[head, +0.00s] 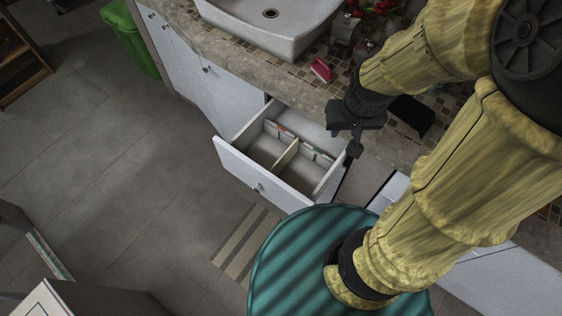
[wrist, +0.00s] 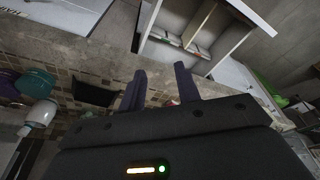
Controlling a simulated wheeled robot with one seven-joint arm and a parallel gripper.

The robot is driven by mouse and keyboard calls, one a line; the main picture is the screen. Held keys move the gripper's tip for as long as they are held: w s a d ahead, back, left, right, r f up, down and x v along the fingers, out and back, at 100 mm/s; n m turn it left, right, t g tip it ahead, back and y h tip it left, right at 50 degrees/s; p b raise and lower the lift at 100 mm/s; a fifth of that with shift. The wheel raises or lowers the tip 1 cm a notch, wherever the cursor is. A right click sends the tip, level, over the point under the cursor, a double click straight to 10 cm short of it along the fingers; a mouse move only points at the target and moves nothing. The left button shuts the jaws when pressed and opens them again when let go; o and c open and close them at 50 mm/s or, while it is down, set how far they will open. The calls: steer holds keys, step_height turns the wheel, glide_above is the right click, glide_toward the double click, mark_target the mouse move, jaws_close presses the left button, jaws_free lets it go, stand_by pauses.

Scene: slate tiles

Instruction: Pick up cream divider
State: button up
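In the wrist view the divider (wrist: 199,24) shows near the top, beyond my fingertips. My gripper (head: 353,150) is at the drawer's right side in the head view, apart from the divider. In the wrist view my gripper (wrist: 161,70) has its two dark fingers spread with nothing between them.
A stone counter (head: 225,66) with a white sink (head: 285,38) runs above the drawer. A red item (head: 321,70) lies on the counter. A green bin (head: 131,40) stands at the far left. The tiled floor (head: 130,150) left of the drawer is clear, with a striped mat (head: 242,243) below.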

steer(key=w+a+f+m+g+b, duration=0.1)
steer(key=w+a+f+m+b, duration=0.4)
steer(key=w+f+b, duration=0.5)
steer(key=m+g+b, duration=0.2)
steer(key=m+b, duration=0.1)
steer(key=b, duration=0.2)
glide_above(283, 162)
steer(key=w, duration=0.1)
step_height(283, 162, down, 10)
steer(key=shift+w+a+f, duration=0.15)
steer(key=shift+a+f, duration=0.05)
step_height(283, 162, down, 12)
steer(key=b, duration=0.1)
steer(key=shift+f, duration=0.15)
